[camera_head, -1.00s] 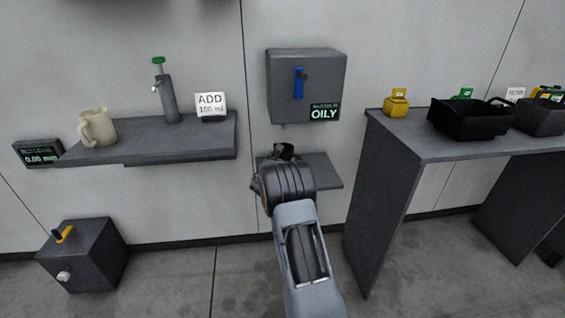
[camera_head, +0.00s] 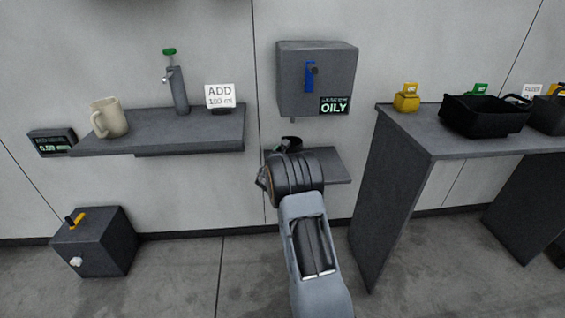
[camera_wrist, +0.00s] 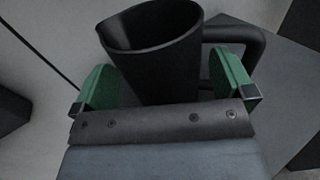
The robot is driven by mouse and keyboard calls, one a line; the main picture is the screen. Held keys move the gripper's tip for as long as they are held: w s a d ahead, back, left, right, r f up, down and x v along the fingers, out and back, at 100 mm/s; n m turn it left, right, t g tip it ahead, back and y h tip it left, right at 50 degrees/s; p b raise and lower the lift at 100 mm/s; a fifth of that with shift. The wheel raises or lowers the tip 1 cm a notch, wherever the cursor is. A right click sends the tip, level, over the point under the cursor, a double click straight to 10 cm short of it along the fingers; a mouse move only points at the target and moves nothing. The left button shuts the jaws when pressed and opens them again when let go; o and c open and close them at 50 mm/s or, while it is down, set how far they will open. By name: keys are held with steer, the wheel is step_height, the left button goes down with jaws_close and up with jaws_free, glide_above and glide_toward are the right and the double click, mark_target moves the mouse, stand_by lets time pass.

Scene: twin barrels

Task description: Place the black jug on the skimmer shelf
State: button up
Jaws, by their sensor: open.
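The black jug (camera_wrist: 165,60) is upright between the two green fingers of my gripper (camera_wrist: 166,82) in the wrist view. My gripper is open, with a finger on each side of the jug and small gaps showing. The jug's handle is at the right. In the head view the jug's dark rim (camera_head: 291,143) shows beyond my wrist, at the skimmer shelf (camera_head: 336,166) under the wall box (camera_head: 316,82) marked OILY. My wrist hides the jug's base there, so its contact with the shelf is not clear.
A left shelf (camera_head: 200,133) holds a beige mug (camera_head: 109,118), a tap (camera_head: 178,88) and an ADD 100 ml card (camera_head: 220,96). A table (camera_head: 440,142) at right holds black bins (camera_head: 484,116) and a yellow item (camera_head: 407,98). A dark box (camera_head: 95,242) stands on the floor.

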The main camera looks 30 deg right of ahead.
steer(key=p+v, duration=0.2)
steer(key=v, duration=0.7)
steer(key=shift+s+a+r, duration=0.1)
steer(key=shift+s+a, duration=0.15)
steer(key=shift+s+a+r, duration=0.1)
steer(key=shift+s+a, duration=0.1)
steer(key=shift+s, duration=0.05)
steer(key=s+a+r+m+g+y, duration=0.2)
steer(key=s+m+g, duration=0.2)
steer(key=s+m, duration=0.35)
steer(key=s+a+r+m+g+y, duration=0.1)
steer(key=s+r+m+g, duration=0.1)
steer(key=s+m+g, duration=0.5)
steer(key=s+a+m+t+y, duration=0.2)
steer(key=s+a+m+y, duration=0.3)
steer(key=a, duration=0.4)
steer(key=s+a+m+t+y, duration=0.1)
steer(key=s+a+m+y, duration=0.4)
steer(key=s+a+y, duration=0.2)
steer(key=shift+s+a+r+t, duration=0.2)
steer(key=shift+s+a+t, duration=0.2)
steer(key=shift+a, duration=0.6)
steer(key=shift+w+r, duration=0.1)
